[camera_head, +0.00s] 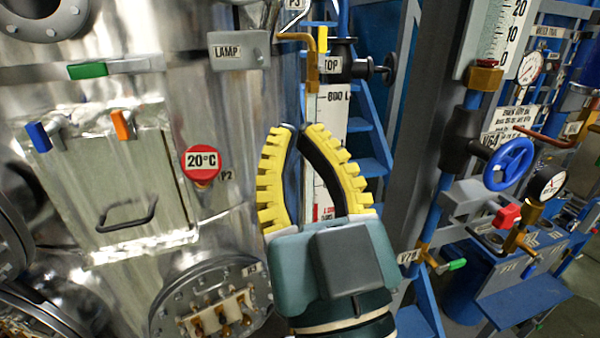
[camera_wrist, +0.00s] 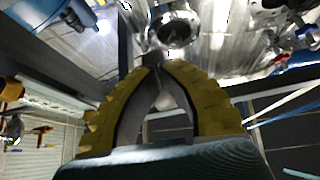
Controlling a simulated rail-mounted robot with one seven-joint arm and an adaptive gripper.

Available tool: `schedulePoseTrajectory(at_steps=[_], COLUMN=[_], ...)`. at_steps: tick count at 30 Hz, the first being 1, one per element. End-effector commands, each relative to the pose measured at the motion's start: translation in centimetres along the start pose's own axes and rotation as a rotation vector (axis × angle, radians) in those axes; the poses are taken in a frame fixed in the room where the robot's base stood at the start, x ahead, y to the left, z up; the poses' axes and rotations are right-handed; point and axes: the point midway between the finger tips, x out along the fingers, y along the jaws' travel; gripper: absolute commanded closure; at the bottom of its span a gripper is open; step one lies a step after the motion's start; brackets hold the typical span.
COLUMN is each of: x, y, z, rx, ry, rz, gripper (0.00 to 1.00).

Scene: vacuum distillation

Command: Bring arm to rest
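My gripper (camera_head: 301,129) points upward in the middle of the head view, with yellow ribbed fingers on a dark green body. Its two fingertips come together at the top, and the fingers spread toward the base. Nothing shows held between them. The wrist view also shows my gripper (camera_wrist: 160,66) with its tips close together and only background in the gap. In the head view it stands in front of a level scale (camera_head: 333,115) and a thin vertical tube. I cannot tell how far it is from them.
A shiny metal vessel (camera_head: 120,75) fills the left, with a red 20°C knob (camera_head: 202,164), a hatch handle (camera_head: 127,216) and a round flange (camera_head: 210,300). At right are a grey column (camera_head: 423,130), a blue valve wheel (camera_head: 508,164), gauges and blue steps (camera_head: 372,167).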

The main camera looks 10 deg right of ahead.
Motion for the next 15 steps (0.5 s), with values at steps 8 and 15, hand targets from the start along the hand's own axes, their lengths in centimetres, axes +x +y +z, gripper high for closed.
schedulePoseTrajectory(at_steps=[8, 15], x=[-1.23, -1.11], y=[0.01, 0.01], z=[-0.03, -0.27], rx=[0.000, -0.001], ry=[0.001, 0.006], rz=[0.000, 0.000], gripper=[1.00, 1.00])
